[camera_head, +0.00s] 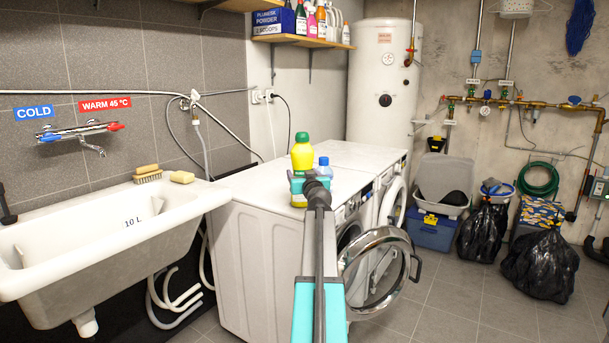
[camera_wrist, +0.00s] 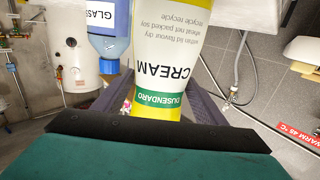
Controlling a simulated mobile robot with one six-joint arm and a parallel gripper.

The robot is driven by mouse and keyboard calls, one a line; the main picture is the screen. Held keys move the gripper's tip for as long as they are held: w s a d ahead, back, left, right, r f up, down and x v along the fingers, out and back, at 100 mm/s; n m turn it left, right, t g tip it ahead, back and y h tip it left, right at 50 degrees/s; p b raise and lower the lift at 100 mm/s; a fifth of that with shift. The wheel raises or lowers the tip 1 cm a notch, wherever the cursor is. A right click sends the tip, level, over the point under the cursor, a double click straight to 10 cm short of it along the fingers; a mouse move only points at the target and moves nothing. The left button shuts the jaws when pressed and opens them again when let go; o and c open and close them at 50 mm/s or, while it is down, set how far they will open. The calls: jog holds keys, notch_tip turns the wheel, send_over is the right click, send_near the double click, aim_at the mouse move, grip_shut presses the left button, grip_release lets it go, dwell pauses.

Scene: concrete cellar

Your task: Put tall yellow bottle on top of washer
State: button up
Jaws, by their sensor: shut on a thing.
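The tall yellow bottle (camera_head: 302,156) with a green cap is upright at the front of the white washer's top (camera_head: 262,186). My gripper (camera_head: 311,181) is shut on it and hides its lower part. I cannot tell whether its base touches the washer. In the wrist view the bottle (camera_wrist: 180,72) appears upside down between my fingers (camera_wrist: 165,103), with a cream and green label. The washer's round door (camera_head: 378,272) hangs open at the front.
A blue bottle (camera_head: 323,169) stands just right of the yellow one; its label (camera_wrist: 103,17) shows in the wrist view. A second white machine (camera_head: 367,154) adjoins behind. A sink (camera_head: 110,235) is at left. Black bags (camera_head: 541,265) lie on the floor at right.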

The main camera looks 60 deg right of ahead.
jog(key=o, duration=1.6)
jog(key=v, duration=1.2)
